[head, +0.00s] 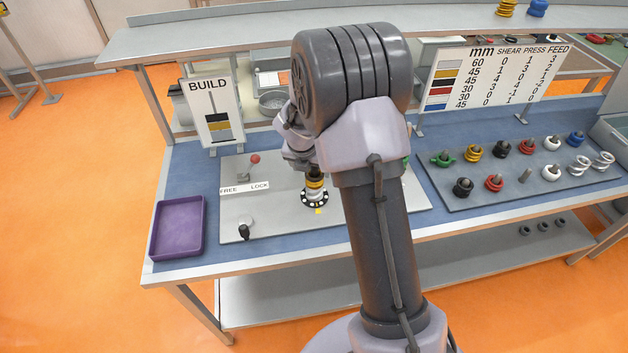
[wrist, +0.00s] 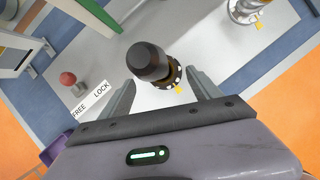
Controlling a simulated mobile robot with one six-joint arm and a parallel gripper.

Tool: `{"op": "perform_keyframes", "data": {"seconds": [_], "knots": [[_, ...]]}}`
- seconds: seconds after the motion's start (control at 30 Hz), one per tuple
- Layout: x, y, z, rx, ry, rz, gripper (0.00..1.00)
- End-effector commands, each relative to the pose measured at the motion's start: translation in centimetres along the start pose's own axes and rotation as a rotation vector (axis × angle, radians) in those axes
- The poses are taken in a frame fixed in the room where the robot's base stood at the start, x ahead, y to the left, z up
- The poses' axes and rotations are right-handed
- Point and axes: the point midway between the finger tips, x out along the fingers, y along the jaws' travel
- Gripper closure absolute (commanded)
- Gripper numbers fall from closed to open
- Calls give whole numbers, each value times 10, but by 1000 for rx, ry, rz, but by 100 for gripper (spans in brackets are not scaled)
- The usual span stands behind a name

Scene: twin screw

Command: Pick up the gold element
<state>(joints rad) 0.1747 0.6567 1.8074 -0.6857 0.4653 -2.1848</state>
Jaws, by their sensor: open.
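A gold element (head: 315,184) sits on a post inside a black-and-white dial ring (head: 315,199) on the grey plate, with a dark part above it. In the wrist view a dark rounded cap (wrist: 147,61) stands in front of the gold (wrist: 168,76) and hides most of it. My gripper (wrist: 162,77) is open, its two fingers apart on either side of the dark cap and the post. Whether the fingers touch anything cannot be told. Another gold element (head: 473,151) stands on the parts board at the right, and a gold part (head: 506,8) is on the upper shelf.
A red-knobbed lever (head: 255,159) and FREE/LOCK label (head: 245,188) are left of the dial. A purple tray (head: 178,228) lies at the table's left end. A BUILD sign (head: 211,110) stands behind. Several coloured elements stand on the right board (head: 470,195). My arm hides the table's middle.

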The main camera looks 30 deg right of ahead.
Motion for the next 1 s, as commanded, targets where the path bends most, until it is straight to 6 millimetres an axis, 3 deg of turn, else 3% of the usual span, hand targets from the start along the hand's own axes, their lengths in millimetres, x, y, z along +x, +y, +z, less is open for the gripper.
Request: {"op": "perform_keyframes", "data": {"seconds": [0.3, 0.5, 0.87, 1.0], "knots": [[52, -5, -6, 3, 2, -1, 27], [52, -5, -4, 2, 0, 0, 27], [52, -5, -4, 2, 0, 0, 96], [52, -5, -4, 3, 0, 0, 100]]}}
